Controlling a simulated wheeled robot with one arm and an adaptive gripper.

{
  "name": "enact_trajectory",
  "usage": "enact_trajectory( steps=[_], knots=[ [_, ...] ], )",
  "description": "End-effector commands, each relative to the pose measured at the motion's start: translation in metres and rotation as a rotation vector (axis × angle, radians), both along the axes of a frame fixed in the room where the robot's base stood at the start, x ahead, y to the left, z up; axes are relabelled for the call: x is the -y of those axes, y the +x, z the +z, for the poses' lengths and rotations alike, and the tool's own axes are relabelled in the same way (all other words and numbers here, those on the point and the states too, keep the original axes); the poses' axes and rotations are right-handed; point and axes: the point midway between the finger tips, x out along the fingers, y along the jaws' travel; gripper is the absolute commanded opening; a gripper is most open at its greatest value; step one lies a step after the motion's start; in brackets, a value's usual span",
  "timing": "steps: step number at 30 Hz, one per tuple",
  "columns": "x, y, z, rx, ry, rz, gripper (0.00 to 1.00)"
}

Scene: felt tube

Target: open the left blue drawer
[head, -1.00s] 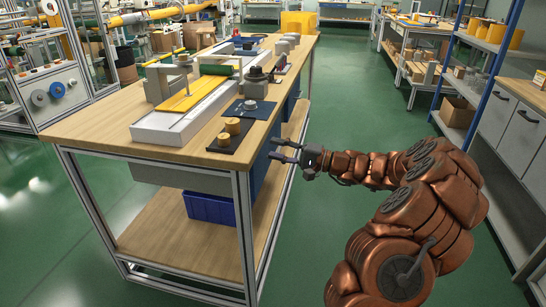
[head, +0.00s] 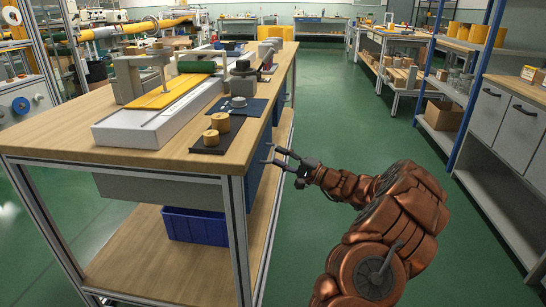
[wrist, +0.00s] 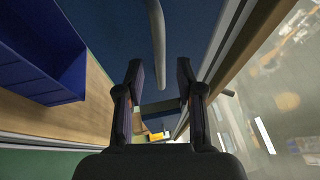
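The blue drawer front (head: 254,178) is on the right side of the workbench, under the top, seen edge-on and seemingly flush. It fills the upper middle of the wrist view as a dark blue panel (wrist: 110,35). A grey bar handle (wrist: 157,40) stands on this panel. My gripper (head: 271,155) is beside the drawer front, just below table-top height. In the wrist view my gripper (wrist: 159,66) is open, its two fingers on either side of the line of the handle. The handle's end lies between or just beyond the fingertips; I cannot tell the depth. Nothing is held.
The workbench top (head: 60,130) overhangs the drawers. A blue bin (head: 195,226) sits on its lower shelf and shows at the wrist view's left (wrist: 40,50). A grey cabinet (head: 505,130) stands at the right. The green floor between them is clear.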

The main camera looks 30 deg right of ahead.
Motion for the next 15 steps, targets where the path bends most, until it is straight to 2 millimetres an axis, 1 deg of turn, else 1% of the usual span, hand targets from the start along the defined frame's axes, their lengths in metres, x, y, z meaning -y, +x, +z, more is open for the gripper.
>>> enact_trajectory(
  steps=[3, 6, 10, 15],
  knots=[
    [-0.007, 0.014, 0.001, 0.000, -0.001, 0.000, 0.37],
    [-0.010, 0.022, 0.003, -0.001, -0.001, -0.001, 0.37],
    [-0.012, 0.028, 0.005, -0.002, -0.001, -0.002, 0.37],
    [-0.013, 0.029, 0.006, -0.001, 0.000, -0.004, 0.37]
  ],
)
